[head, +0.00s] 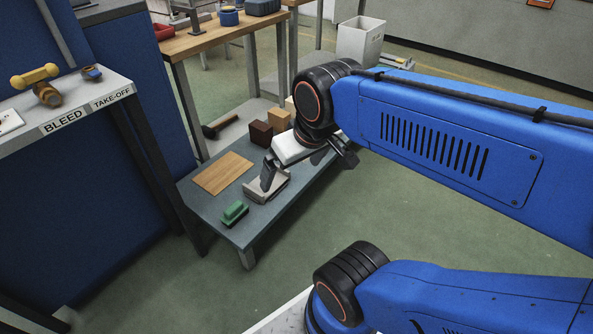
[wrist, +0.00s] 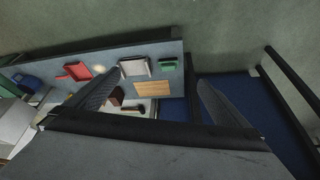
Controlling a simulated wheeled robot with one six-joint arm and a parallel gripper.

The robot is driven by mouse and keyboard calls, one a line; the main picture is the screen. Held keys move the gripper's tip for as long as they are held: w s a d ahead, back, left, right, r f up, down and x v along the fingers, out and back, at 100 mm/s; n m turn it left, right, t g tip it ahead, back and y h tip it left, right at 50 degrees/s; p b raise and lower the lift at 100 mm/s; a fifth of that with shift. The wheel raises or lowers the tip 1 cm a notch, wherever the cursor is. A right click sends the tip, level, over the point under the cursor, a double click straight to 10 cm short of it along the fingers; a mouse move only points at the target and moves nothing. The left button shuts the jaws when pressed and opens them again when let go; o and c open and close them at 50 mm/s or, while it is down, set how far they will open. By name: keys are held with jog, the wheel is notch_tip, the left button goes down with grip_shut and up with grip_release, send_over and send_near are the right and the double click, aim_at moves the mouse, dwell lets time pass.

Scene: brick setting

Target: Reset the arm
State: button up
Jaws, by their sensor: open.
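My gripper (head: 308,166) shows in the head view at the end of my blue arm, above the low grey-green bench (head: 213,207). Its two dark fingers are spread apart with nothing between them. In the wrist view my gripper (wrist: 158,80) also shows open, one finger at each side, with the bench (wrist: 172,52) below. A grey tray (head: 268,192) sits on the bench, partly behind the left finger in the head view. My arm hides part of the bench's right end.
The bench holds a wooden board (head: 222,173), a green-handled brush (head: 234,213), a dark brown block (head: 260,133) and a tan block (head: 279,120). A shelf labelled BLEED and TAKE-OFF (head: 90,112) stands left. A white bin (head: 360,42) is behind. Green floor in front is clear.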

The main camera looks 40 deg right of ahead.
jog(key=shift+s, duration=0.65)
